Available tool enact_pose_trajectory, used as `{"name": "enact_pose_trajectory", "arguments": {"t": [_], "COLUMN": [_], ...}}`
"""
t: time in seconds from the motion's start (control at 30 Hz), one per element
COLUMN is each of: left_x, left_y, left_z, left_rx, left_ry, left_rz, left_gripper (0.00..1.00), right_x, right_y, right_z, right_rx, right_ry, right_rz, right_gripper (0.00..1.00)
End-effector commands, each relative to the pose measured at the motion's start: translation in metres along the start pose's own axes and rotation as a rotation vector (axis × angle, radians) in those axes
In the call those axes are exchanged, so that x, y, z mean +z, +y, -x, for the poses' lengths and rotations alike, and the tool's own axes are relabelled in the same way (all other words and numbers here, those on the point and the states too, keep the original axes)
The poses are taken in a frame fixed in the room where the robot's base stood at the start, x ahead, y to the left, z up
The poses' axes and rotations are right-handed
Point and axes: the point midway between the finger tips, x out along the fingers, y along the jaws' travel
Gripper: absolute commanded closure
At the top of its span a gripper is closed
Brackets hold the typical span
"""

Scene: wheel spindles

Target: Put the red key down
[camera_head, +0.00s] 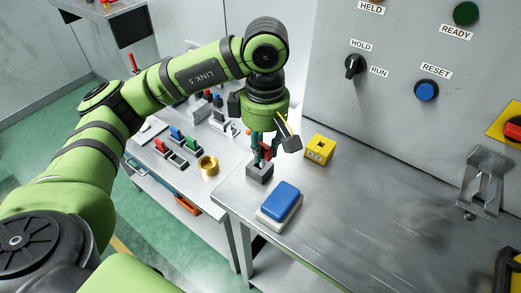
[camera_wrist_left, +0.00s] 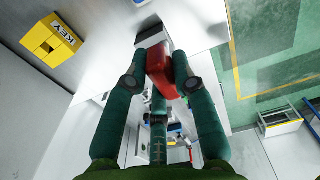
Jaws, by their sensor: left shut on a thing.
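My left gripper (camera_head: 262,156) points down over the near table and is shut on the red key (camera_head: 267,150). In the left wrist view the red key (camera_wrist_left: 159,68) sits between the green fingers. A small grey block (camera_head: 260,173) stands directly below the fingertips, and part of it shows beyond the key in the left wrist view (camera_wrist_left: 152,29). I cannot tell whether the key touches this block or is in it. A yellow block marked KEY (camera_head: 319,150), with a dark hole in its top, stands to the right of the gripper. My right gripper is not in view.
A blue-topped box (camera_head: 279,202) stands near the table's front edge. A brass ring (camera_head: 208,165) and holders with coloured pieces (camera_head: 179,141) are on the left bench. A grey panel with a HOLD/RUN knob (camera_head: 355,66) rises behind.

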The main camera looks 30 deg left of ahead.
Motion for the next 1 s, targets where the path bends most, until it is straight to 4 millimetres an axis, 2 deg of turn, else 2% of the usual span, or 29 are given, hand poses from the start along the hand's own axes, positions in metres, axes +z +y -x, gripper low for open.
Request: {"name": "enact_pose_trajectory", "arguments": {"t": [0.03,0.2,0.33,0.6,1.0], "left_x": [-0.008,-0.023,-0.026,-0.026,-0.026], "left_y": [0.006,0.022,0.024,0.024,0.025], "left_z": [-0.003,-0.017,-0.025,-0.059,-0.066], "left_rx": [-0.005,-0.001,-0.003,-0.001,0.001], "left_ry": [0.001,0.001,0.001,0.001,0.001], "left_rz": [0.005,-0.001,-0.003,-0.003,-0.003], "left_gripper": [1.00,1.00,1.00,1.00,1.00], "right_x": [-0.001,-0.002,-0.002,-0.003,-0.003], "right_y": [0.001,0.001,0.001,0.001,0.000], "right_z": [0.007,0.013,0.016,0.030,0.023], "right_rx": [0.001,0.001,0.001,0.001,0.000], "right_ry": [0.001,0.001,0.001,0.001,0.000], "right_rz": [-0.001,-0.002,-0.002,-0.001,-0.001], "right_gripper": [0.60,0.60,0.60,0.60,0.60]}}
